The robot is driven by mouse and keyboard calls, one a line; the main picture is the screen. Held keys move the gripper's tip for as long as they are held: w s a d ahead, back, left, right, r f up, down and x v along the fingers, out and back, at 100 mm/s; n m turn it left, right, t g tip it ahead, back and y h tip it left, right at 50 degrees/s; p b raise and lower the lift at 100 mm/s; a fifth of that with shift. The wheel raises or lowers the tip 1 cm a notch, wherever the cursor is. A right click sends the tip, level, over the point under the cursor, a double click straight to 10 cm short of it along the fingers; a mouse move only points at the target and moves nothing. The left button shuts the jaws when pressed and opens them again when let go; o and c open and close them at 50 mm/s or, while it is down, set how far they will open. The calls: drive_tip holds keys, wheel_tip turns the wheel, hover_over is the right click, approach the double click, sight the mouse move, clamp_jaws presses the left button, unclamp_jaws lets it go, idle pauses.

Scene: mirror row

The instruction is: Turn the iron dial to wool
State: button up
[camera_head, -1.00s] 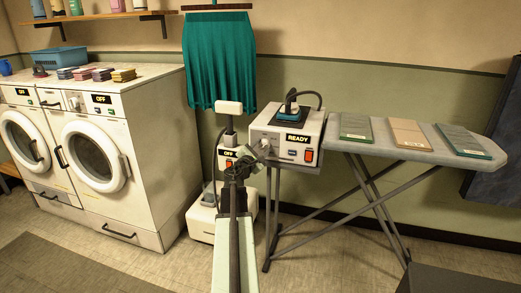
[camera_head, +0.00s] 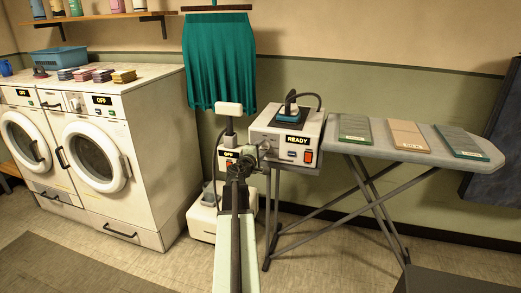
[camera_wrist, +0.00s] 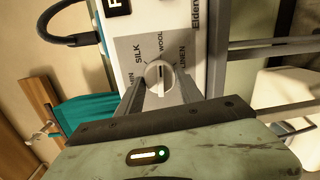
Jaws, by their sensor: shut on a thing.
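The white iron dial (camera_wrist: 160,75) is on the front panel of the iron's station, with the labels SILK, WOOL and LINEN around it. A further label at the left is partly hidden by a finger. The dial's mark points up in the wrist view, close to WOOL (camera_wrist: 161,43). My gripper (camera_wrist: 160,84) is shut on the dial, one finger on each side. In the head view my gripper (camera_head: 258,152) reaches the left part of the station's front (camera_head: 285,140), which shows READY, and it mostly covers the dial. The iron (camera_head: 290,106) stands on top.
An ironing board (camera_head: 375,150) with several folded cloths extends right of the station. A white appliance marked OFF (camera_head: 203,222) stands close behind my arm at the left. Washing machines (camera_head: 100,150) are further left. A dark block (camera_head: 460,279) is at the lower right.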

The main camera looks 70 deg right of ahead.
drive_tip(key=shift+d+m, duration=0.1)
drive_tip(key=shift+m, duration=0.4)
drive_tip(key=o, duration=1.4)
drive_tip(key=a, duration=0.8)
drive_tip(key=shift+r+p, duration=0.35)
